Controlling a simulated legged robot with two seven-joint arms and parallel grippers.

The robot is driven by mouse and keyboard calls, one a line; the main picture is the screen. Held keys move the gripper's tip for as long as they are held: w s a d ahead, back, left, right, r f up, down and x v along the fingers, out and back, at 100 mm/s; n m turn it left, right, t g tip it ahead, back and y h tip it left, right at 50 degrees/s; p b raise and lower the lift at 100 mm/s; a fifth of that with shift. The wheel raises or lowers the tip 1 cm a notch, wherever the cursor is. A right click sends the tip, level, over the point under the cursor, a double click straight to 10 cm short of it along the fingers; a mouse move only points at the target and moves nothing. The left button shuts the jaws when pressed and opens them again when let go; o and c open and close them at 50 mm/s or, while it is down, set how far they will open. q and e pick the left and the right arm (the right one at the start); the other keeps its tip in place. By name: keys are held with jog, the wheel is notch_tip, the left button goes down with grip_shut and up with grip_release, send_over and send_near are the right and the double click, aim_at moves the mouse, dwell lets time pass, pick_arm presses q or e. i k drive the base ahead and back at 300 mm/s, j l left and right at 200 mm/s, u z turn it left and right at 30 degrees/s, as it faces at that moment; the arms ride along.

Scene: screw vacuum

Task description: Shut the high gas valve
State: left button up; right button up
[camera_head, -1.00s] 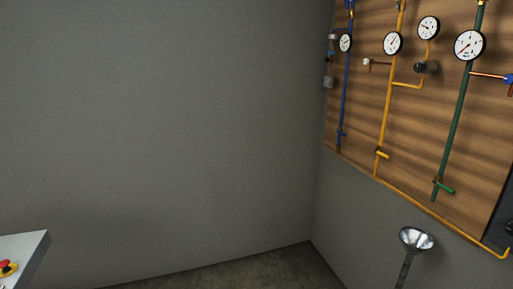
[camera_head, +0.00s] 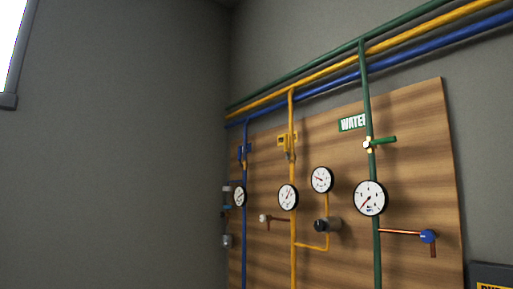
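A yellow-handled valve (camera_head: 284,141) sits high on the vertical yellow pipe (camera_head: 293,242), near the top of the wooden board. Its handle looks short from this angle, so I cannot tell whether it is open or shut. No label shows beside it. Neither of my grippers is in view.
A blue valve (camera_head: 244,151) is to its left and a green valve (camera_head: 383,141) to its right, by a WATER sign (camera_head: 352,123). Round gauges (camera_head: 369,198) sit below on the wooden board (camera_head: 422,150). A blue tap (camera_head: 428,236) sticks out at right.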

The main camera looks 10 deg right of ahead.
aim_at(287, 156)
jog(key=l, duration=0.35)
jog(key=i+l+z, duration=0.15)
jog(key=l, duration=0.6)
jog(key=i+u, duration=0.25)
jog(key=i, duration=0.25)
jog(key=i+u, duration=0.3)
jog(key=i, duration=0.2)
jog(key=i+l+u, duration=0.25)
jog(key=i, duration=0.25)
